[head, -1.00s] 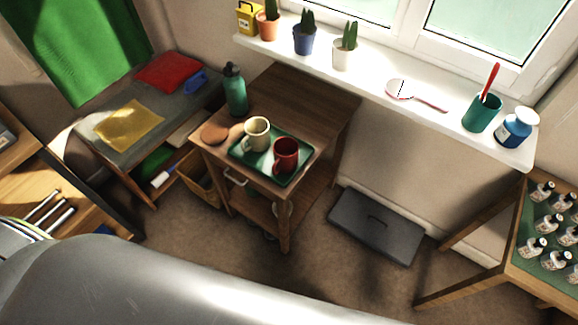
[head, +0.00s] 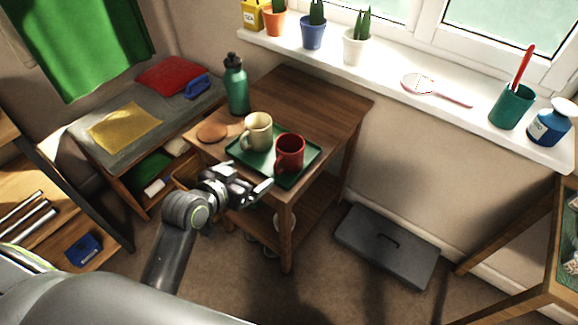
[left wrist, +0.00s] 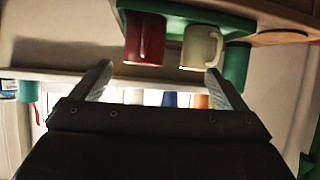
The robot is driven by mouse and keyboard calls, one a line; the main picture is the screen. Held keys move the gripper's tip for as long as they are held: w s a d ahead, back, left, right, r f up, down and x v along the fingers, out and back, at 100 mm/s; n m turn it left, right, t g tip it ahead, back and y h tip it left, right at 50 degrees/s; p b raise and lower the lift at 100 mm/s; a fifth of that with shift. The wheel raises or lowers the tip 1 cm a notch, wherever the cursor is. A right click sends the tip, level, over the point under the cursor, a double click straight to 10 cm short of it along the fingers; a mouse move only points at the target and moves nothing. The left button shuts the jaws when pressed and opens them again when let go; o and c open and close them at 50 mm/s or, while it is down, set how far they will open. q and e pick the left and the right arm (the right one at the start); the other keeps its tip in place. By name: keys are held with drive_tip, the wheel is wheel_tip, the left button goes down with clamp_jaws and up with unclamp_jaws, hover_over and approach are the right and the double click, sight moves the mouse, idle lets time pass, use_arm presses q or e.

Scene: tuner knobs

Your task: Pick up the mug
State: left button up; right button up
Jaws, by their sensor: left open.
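A red mug (head: 289,152) and a cream mug (head: 257,132) stand upright side by side on a green tray (head: 306,172) on the small wooden table. My left gripper (head: 252,178) is open and empty at the near edge of the tray, in front of the mugs and apart from them. The left wrist view is upside down. There the red mug (left wrist: 145,38) and the cream mug (left wrist: 202,47) show beyond the open fingers (left wrist: 158,76), with the tray (left wrist: 185,12) above them in the picture. My right gripper is not in view.
A green bottle (head: 237,88) and a round brown coaster (head: 211,132) are on the table beside the tray. The back of the tabletop (head: 310,95) is bare. A windowsill (head: 390,75) with potted plants runs behind. A grey box (head: 387,245) lies on the floor at right.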

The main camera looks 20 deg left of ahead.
use_arm(q)
wheel_tip(320, 180, up, 4)
drive_tip(key=d+t, duration=0.1)
drive_tip(key=d, duration=0.1)
drive_tip(key=b, duration=0.2)
approach(297, 139)
drive_tip(key=shift+a+f+m+h, duration=0.3)
drive_tip(key=shift+a+f+m, duration=0.1)
drive_tip(key=shift+a+f, duration=0.1)
drive_tip(key=shift+d+r+x, duration=0.1)
drive_tip(key=shift+x, duration=1.3)
drive_tip(key=shift+d+r+x, duration=0.15)
drive_tip(key=shift+x, duration=1.25)
drive_tip(key=c, duration=1.6)
drive_tip(key=shift+r, duration=0.1)
drive_tip(key=shift+c, duration=0.4)
drive_tip(key=shift+w+r, duration=0.1)
